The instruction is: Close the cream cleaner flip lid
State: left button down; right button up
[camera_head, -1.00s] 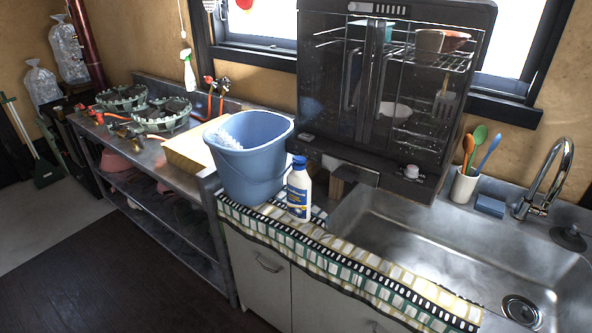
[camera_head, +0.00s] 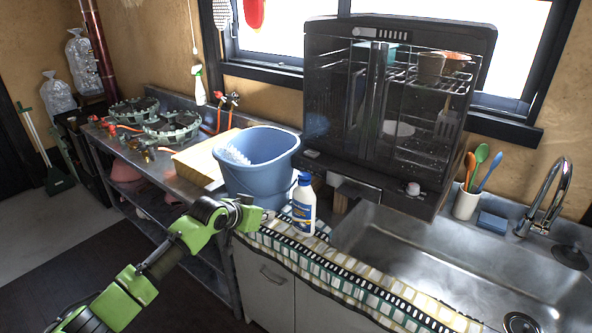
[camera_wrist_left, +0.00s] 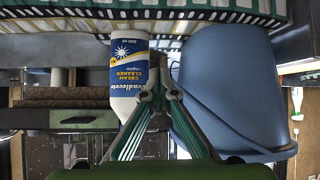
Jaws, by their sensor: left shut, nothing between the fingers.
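The cream cleaner bottle (camera_head: 303,213) is white with a blue and yellow label and a blue cap (camera_head: 304,179). It stands upright on the patterned cloth, just right of the blue bucket. The lid is too small to tell whether it is up or down. My left gripper (camera_head: 268,215) is shut and empty, left of the bottle. In the left wrist view the scene is upside down: the bottle (camera_wrist_left: 128,70) shows its label behind my left gripper (camera_wrist_left: 157,92), and its cap is hidden. I cannot tell whether they touch. My right gripper is not in view.
The blue bucket (camera_head: 252,170) stands close beside the bottle; it also fills the right of the wrist view (camera_wrist_left: 225,90). The patterned cloth (camera_head: 345,272) covers the counter edge. A dark dish cabinet (camera_head: 345,110) stands behind, and a metal sink (camera_head: 430,262) lies to the right.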

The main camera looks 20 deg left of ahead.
pick_arm(q)
jog(key=s+d+r+m+h, duration=0.1)
jog(key=d+r, duration=0.1)
jog(key=r, duration=0.9)
jog(key=s+d+r+m+h, duration=0.1)
jog(key=d+r, duration=0.2)
jog(key=r, duration=0.8)
jog(key=p, duration=0.4)
send_over(304, 176)
jog(key=s+a, duration=0.1)
notch_tip(304, 176, down, 5)
jog(key=shift+t, duration=0.4)
jog(key=f, duration=0.1)
jog(key=s+f, duration=0.1)
jog(key=f, duration=0.2)
jog(key=shift+s+a+f+p, duration=0.1)
jog(key=shift+s+a+p, duration=0.05)
jog(key=shift+a+p, duration=0.25)
